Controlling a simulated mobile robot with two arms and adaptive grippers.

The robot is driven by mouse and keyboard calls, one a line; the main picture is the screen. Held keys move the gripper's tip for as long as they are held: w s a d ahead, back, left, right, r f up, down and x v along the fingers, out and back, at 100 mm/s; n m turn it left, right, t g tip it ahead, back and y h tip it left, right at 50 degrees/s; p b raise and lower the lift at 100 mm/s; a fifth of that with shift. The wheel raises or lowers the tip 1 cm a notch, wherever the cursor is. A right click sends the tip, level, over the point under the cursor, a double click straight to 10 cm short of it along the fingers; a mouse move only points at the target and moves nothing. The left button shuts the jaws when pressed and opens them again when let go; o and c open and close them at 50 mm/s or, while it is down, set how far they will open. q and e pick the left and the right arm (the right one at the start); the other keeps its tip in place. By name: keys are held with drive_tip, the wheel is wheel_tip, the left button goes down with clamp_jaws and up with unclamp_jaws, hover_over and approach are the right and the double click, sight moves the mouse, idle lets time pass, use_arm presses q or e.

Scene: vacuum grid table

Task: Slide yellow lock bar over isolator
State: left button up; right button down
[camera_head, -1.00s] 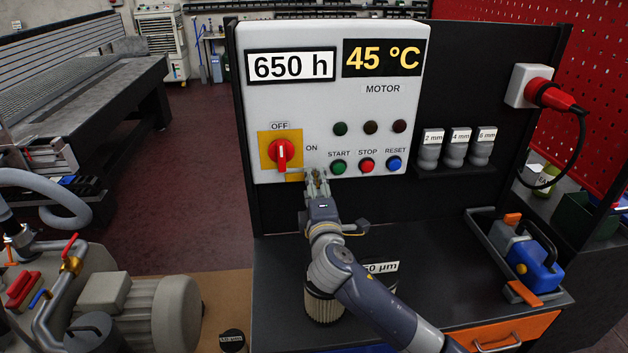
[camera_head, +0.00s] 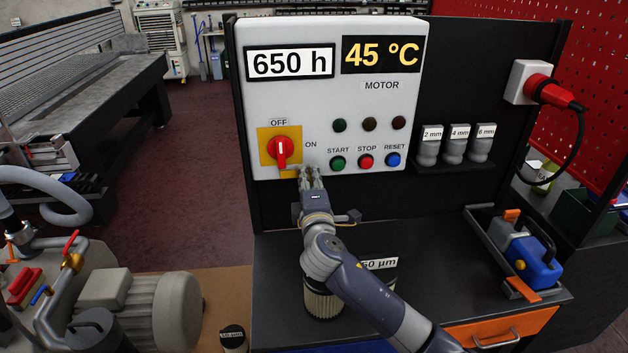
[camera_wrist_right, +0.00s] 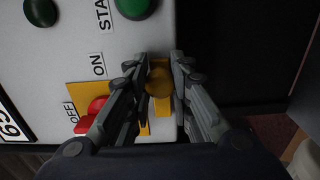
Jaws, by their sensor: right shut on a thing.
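The isolator is a red rotary handle (camera_head: 281,150) on a yellow plate (camera_head: 264,136) on the grey panel, under the word OFF; its handle stands upright. The wrist view shows part of the red handle (camera_wrist_right: 97,105). The yellow lock bar (camera_head: 289,174) shows as a small strip at the plate's lower right, below the handle. In the wrist view its yellow knob (camera_wrist_right: 160,82) sits between the fingers. My right gripper (camera_head: 310,175) is shut on it; the fingers hide part of the bar. My left gripper is not in view.
START (camera_head: 337,163), STOP (camera_head: 365,161) and RESET (camera_head: 393,160) buttons are right of my right gripper, START closest. A ribbed filter (camera_head: 320,303) stands on the dark bench below my arm. A blue tool (camera_head: 537,258) lies in a tray at the right.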

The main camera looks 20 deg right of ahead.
sight(295, 175)
drive_tip(key=a, duration=0.1)
drive_tip(key=w+a, duration=0.1)
drive_tip(key=a, duration=0.1)
drive_tip(key=shift+a, duration=0.15)
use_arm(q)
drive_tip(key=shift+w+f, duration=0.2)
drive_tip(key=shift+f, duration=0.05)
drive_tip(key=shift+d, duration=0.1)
use_arm(e)
drive_tip(key=c, duration=1.4)
unclamp_jaws()
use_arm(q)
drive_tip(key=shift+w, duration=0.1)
use_arm(e)
drive_tip(key=shift+o, duration=0.2)
drive_tip(key=shift+d, duration=0.2)
